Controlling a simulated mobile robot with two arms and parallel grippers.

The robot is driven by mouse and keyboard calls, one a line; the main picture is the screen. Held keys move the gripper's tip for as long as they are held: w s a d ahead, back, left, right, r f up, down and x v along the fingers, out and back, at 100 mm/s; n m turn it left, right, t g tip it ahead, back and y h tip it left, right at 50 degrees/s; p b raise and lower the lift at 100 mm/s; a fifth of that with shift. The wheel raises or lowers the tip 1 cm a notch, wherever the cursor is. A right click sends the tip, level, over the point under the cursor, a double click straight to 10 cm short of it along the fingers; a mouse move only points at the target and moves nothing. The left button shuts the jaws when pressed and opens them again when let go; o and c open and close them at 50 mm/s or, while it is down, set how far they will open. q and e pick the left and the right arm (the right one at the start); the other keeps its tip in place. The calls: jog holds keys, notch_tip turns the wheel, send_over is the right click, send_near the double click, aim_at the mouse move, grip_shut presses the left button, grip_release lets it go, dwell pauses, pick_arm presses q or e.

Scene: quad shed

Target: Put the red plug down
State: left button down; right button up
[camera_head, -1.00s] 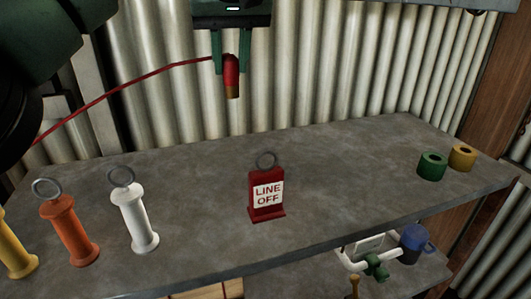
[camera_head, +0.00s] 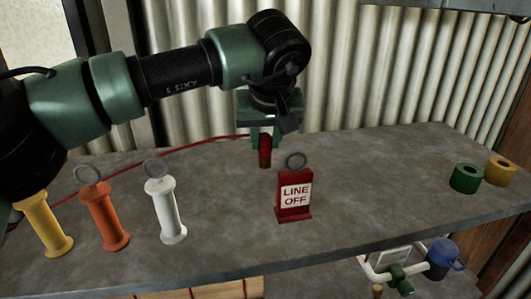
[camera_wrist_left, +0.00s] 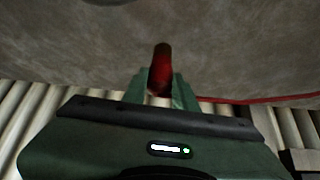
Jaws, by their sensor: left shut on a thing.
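The red plug (camera_head: 265,152) is held upright between the fingers of my left gripper (camera_head: 264,138), with its tip pointing down. It is just behind and left of the LINE OFF sign, close to the grey bench top (camera_head: 230,210). I cannot tell whether its tip touches the bench. A red cord (camera_head: 160,150) runs left from the plug. In the left wrist view the plug (camera_wrist_left: 160,70) sits between the green fingers (camera_wrist_left: 161,88) with the bench beyond. My right gripper is not in view.
A red LINE OFF sign with a ring (camera_head: 295,196) stands mid-bench. White (camera_head: 165,210), orange (camera_head: 105,217) and yellow (camera_head: 44,224) ringed posts stand at left. A corrugated wall (camera_head: 400,80) stands behind. Bare bench lies between sign and rings.

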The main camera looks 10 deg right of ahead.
aim_at(266, 154)
pick_arm(q)
jog(key=shift+f+p, duration=0.4)
jog(key=shift+f, duration=1.6)
jog(key=shift+f, duration=0.1)
jog(key=c, duration=1.1)
grip_release()
